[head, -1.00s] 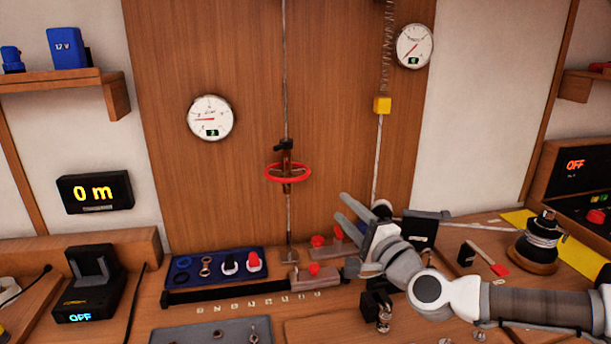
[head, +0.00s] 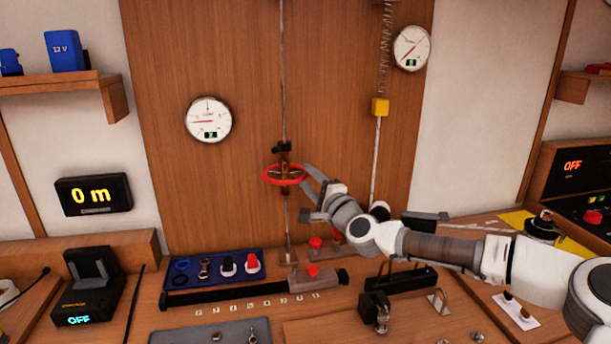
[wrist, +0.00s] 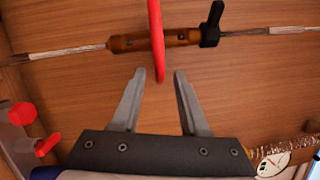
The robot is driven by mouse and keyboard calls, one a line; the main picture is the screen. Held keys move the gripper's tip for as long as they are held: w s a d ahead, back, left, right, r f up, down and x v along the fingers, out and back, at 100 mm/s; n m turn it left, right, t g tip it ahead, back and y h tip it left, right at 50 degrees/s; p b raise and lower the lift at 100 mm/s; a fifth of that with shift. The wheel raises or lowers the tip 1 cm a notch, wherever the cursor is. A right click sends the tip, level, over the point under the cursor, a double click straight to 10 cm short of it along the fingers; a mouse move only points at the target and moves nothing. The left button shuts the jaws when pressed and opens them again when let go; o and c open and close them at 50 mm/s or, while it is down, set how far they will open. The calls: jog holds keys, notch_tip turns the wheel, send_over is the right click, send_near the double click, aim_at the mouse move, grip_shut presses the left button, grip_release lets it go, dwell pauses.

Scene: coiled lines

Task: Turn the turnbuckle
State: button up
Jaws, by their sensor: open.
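The turnbuckle (head: 285,188) hangs upright on a line in front of the wooden panel, with a red ring handwheel (head: 270,180) around its brown body and a black clamp at its top. In the wrist view the turnbuckle (wrist: 130,41) lies across the top of the picture, and the red ring (wrist: 156,30) shows edge-on. My gripper (head: 305,190) is just right of the ring. In the wrist view my gripper (wrist: 153,72) is open and empty, with the ring's lower edge at the gap between the fingertips. I cannot tell whether they touch.
A round gauge (head: 209,120) is on the panel at left. A spring line with a yellow block (head: 380,107) hangs to the right. Below are a blue tray (head: 213,270) of small parts and red-knobbed blocks (head: 313,270). The panel around the turnbuckle is clear.

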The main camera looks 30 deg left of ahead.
jog(key=shift+x, duration=0.85)
jog(key=shift+r, duration=0.1)
grip_shut()
